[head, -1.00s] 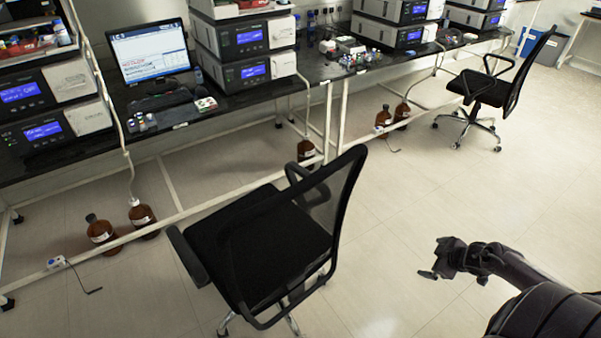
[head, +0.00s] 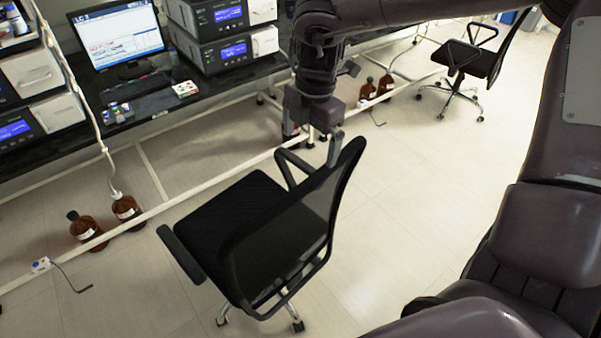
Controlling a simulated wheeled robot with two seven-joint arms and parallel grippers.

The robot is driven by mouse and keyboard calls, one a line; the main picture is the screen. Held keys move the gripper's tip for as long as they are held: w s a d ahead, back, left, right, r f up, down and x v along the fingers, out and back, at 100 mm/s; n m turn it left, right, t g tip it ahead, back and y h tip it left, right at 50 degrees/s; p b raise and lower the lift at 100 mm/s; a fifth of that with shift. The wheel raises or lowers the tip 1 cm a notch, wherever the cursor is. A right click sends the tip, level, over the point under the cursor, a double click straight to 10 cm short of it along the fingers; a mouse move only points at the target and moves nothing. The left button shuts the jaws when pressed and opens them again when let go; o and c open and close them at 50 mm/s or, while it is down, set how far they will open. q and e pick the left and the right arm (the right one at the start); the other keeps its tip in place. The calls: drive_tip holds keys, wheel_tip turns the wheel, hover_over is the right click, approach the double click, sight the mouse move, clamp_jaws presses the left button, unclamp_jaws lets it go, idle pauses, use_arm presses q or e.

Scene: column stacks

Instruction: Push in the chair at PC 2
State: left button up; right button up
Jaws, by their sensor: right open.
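A black office chair (head: 245,225) with a mesh back, armrests and a wheeled metal base stands out from the lab bench, its seat facing the bench. A computer monitor (head: 118,38) and keyboard stand on the bench beyond it; no PC number is readable. My right gripper (head: 323,147) points down at the upper edge of the chair's back, open, with one finger overlapping the back's top in view. I cannot tell whether it touches. The far side of the gripper and part of the chair base are hidden. My left gripper is out of view.
The black bench (head: 148,110) has a low white rail. Another black chair (head: 470,62) stands at the back right. The floor between the chairs is clear.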

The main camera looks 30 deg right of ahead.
sight(308, 179)
drive_tip(key=shift+s+a+f+b, duration=0.3)
drive_tip(key=shift+s+a+f, duration=0.15)
drive_tip(key=shift+s+f, duration=0.15)
wheel_tip(308, 179, down, 6)
drive_tip(key=b, duration=0.3)
drive_tip(key=shift+f, duration=0.1)
wheel_tip(308, 179, down, 6)
drive_tip(key=b, duration=0.6)
drive_tip(key=shift+b, duration=0.3)
drive_tip(key=shift+c, duration=0.4)
